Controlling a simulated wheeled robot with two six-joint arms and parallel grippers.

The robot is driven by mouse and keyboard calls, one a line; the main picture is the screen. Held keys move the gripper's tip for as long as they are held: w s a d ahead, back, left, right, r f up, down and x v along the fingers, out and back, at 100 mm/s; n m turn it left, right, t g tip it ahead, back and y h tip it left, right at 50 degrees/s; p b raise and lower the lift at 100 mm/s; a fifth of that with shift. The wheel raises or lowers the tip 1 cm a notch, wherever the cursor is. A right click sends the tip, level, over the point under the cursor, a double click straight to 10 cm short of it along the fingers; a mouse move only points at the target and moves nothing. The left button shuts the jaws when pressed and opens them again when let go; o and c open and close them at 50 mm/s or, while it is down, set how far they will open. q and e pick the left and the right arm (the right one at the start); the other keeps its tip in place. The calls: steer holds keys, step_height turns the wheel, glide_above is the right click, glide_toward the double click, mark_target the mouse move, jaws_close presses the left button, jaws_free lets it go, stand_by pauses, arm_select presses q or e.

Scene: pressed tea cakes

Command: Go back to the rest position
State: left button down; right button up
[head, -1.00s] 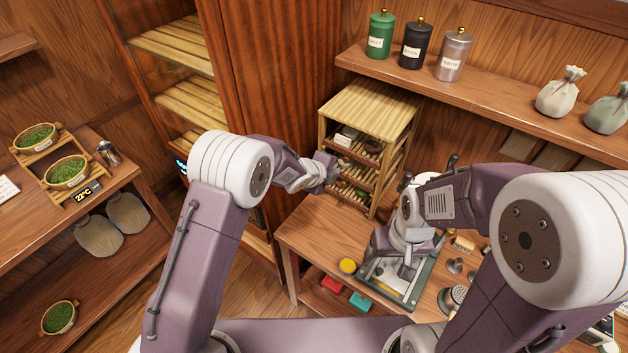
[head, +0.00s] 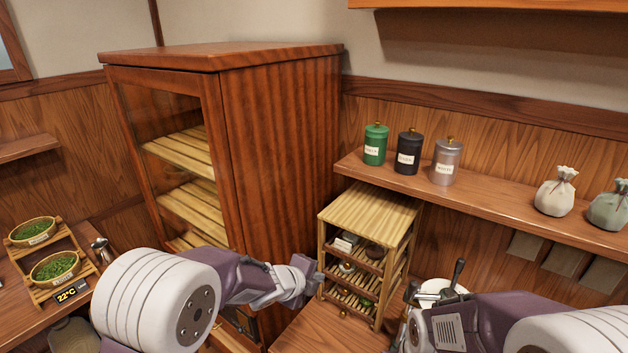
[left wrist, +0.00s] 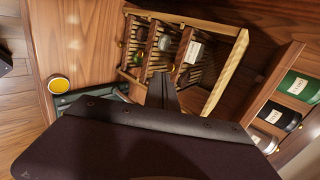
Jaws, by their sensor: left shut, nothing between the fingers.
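My left gripper (head: 309,275) is shut and empty in the head view. It is in front of the left side of the bamboo rack (head: 372,208); I cannot tell whether they touch. In the left wrist view the gripper's shut fingers (left wrist: 162,90) point at the rack (left wrist: 228,75), which looks turned on its side there. My right arm (head: 480,322) comes in from the lower right of the head view. Its gripper is not clearly visible.
A tall wooden cabinet (head: 285,150) with a glass front stands left of the rack. A wall shelf (head: 490,195) holds tea tins (head: 408,152) and cloth bags (head: 556,192). At far left are bowls of green leaves (head: 54,267). The worktable (head: 318,332) shows below the rack.

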arm_select(q)
steer(key=s+a+f+n+y+b, duration=0.2)
steer(key=s+a+f+n+b, duration=0.3)
steer(key=a, duration=0.4)
steer(key=s+a+f+n+y+b, duration=0.25)
steer(key=a+f+n, duration=0.3)
steer(key=a, duration=0.35)
steer(key=s+f+n+g, duration=0.3)
steer(key=s+n, duration=0.4)
steer(key=s, duration=0.1)
steer(key=s+a+f+n+g, duration=0.1)
steer(key=s+f+n+g, duration=0.2)
steer(key=s+n, duration=0.4)
steer(key=shift+s+a+n+g+y+b, duration=0.35)
steer(key=shift+s+g, duration=0.25)
steer(key=shift+s, duration=0.3)
arm_select(e)
step_height(320, 180, down, 10)
steer(key=shift+a, duration=0.15)
steer(key=shift+s, duration=0.15)
